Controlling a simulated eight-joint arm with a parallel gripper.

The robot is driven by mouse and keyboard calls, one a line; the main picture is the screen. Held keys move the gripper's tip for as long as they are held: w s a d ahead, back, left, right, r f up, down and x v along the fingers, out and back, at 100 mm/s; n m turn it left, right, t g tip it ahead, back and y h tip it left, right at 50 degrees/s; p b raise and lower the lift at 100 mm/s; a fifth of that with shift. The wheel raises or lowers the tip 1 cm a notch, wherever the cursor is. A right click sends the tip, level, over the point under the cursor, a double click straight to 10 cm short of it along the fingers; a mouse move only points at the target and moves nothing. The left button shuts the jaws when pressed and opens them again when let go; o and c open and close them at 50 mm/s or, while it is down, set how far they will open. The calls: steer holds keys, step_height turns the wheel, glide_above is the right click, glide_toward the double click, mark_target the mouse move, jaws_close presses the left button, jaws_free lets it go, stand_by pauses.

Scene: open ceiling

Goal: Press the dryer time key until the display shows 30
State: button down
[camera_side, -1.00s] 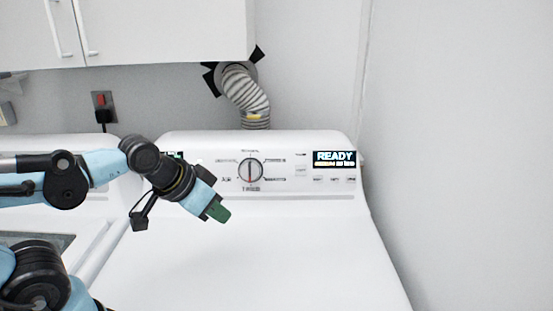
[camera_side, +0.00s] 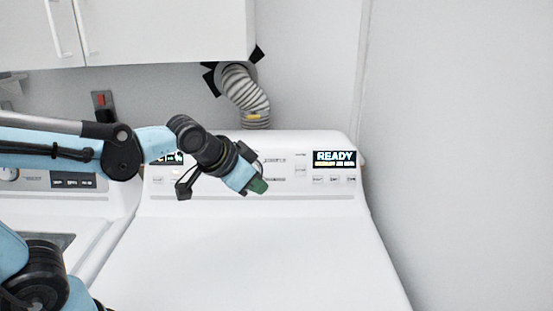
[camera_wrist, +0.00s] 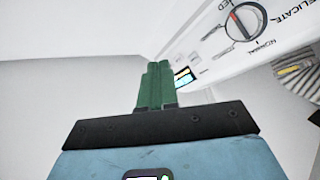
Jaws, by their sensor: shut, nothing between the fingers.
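The dryer's control panel (camera_side: 290,192) runs along its back. Its right display (camera_side: 335,158) reads READY, with a smaller line beneath too small to read. A left display (camera_side: 174,158) is partly hidden by my arm and unclear. Small keys sit under the right display (camera_side: 335,180), with another key (camera_side: 300,171) left of it; their labels are unreadable, so I cannot tell which is the time key. My gripper (camera_side: 259,186), with green fingers, is shut and empty, in front of the panel left of these keys. In the wrist view, the fingers (camera_wrist: 154,72) point toward a lit display (camera_wrist: 184,76).
The round dial (camera_wrist: 245,21) shows in the wrist view; my gripper hides it in the side view. A second white appliance (camera_side: 60,205) stands at left. A striped vent hose (camera_side: 245,92) rises behind. The dryer top (camera_side: 260,250) is clear.

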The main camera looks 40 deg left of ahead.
mark_target(351, 179)
steer(key=w+d+f+m+t, duration=0.2)
steer(key=w+d, duration=0.4)
steer(key=w, duration=0.4)
steer(key=w+d+f+m+t+h, duration=0.1)
steer(key=w+d+m, duration=0.4)
steer(key=w, duration=0.6)
steer(key=shift+d+f+t, duration=0.5)
steer(key=shift+d+f, duration=0.45)
steer(key=shift+f, duration=0.2)
steer(key=w+a+f, duration=0.3)
steer(key=w+a, duration=0.2)
steer(key=a, duration=0.1)
steer(key=shift+w, duration=0.4)
steer(key=shift+w, duration=0.1)
stand_by(0.3)
steer(key=shift+w+a+f, duration=0.15)
steer(key=shift+w+a, duration=0.05)
steer(key=shift+a, duration=0.05)
